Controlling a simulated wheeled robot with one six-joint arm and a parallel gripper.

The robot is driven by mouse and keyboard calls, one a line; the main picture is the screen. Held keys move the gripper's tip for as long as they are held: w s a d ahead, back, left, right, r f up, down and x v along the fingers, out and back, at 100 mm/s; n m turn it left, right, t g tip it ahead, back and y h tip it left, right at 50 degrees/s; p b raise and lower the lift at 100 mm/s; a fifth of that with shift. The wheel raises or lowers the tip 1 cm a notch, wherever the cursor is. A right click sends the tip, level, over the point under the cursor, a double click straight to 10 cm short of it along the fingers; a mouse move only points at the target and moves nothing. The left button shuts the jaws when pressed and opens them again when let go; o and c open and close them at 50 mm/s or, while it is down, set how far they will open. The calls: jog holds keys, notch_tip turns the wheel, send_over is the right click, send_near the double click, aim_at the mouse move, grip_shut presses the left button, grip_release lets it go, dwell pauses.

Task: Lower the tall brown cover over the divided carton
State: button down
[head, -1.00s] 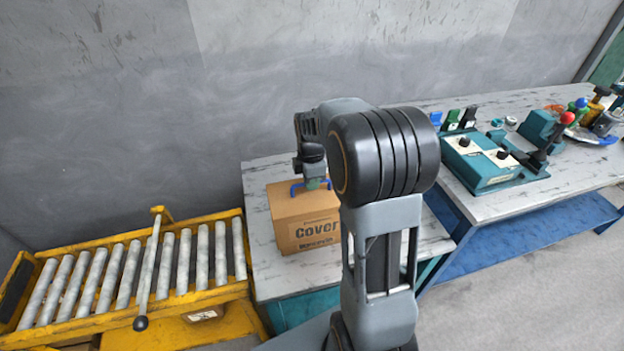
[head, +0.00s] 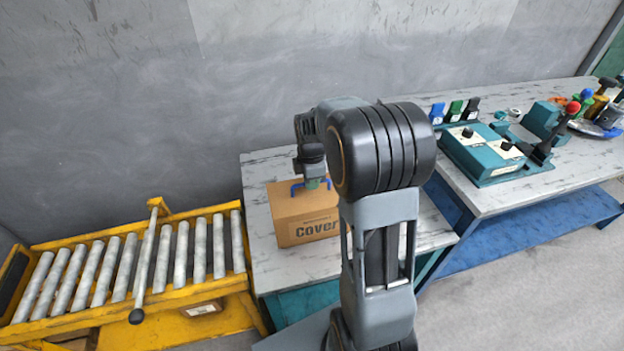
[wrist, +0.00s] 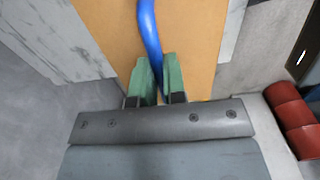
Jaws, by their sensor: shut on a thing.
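The brown cover (head: 300,213) is a cardboard box marked "Cover" with a blue handle (head: 298,188) on top. It looks upright over the left worktable; my arm hides its right side. My gripper (head: 314,184) is above it, shut on the blue handle. In the wrist view the green fingertips (wrist: 158,75) close on the blue handle (wrist: 150,28) above the brown top face (wrist: 198,45). The divided carton does not show in any view. I cannot tell whether it is inside the cover.
The marbled worktable (head: 262,178) has bare room around the cover. A yellow roller conveyor (head: 130,265) with a lever stands to the left. On the right table are a teal control box (head: 482,152) and other parts. Red cylinders (wrist: 292,120) show at the right in the wrist view.

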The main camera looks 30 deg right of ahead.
jog(key=shift+f+b, duration=0.65)
jog(key=shift+f, duration=0.45)
jog(key=c, duration=0.6)
grip_release()
jog(key=shift+r+p, duration=2.85)
jog(key=shift+r, duration=0.7)
